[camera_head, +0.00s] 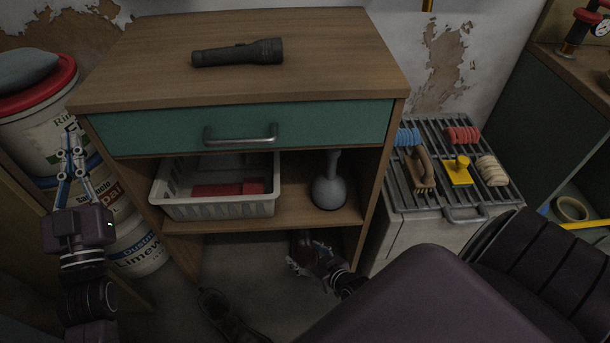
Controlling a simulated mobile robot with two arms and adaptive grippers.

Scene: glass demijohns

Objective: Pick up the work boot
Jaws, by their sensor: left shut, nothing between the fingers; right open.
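A dark brown work boot (230,317) lies on the floor at the bottom of the view, in front of the wooden cabinet. The bottom frame edge cuts it off. My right gripper (303,257) is open, low under the cabinet's shelf, to the right of and beyond this boot, apart from it. A dark shape sits at its fingers; I cannot tell whether it is a second boot or part of the gripper. My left gripper (75,150) is shut and empty, raised at the left in front of the buckets, far from the boot.
The cabinet (140,75) has a flashlight (238,52) on top, a closed green drawer (330,125), and a shelf with a white basket (215,205) and grey flask (328,190). Buckets (130,240) stand left. A slatted cart (410,200) with brushes stands right. My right arm covers the lower right.

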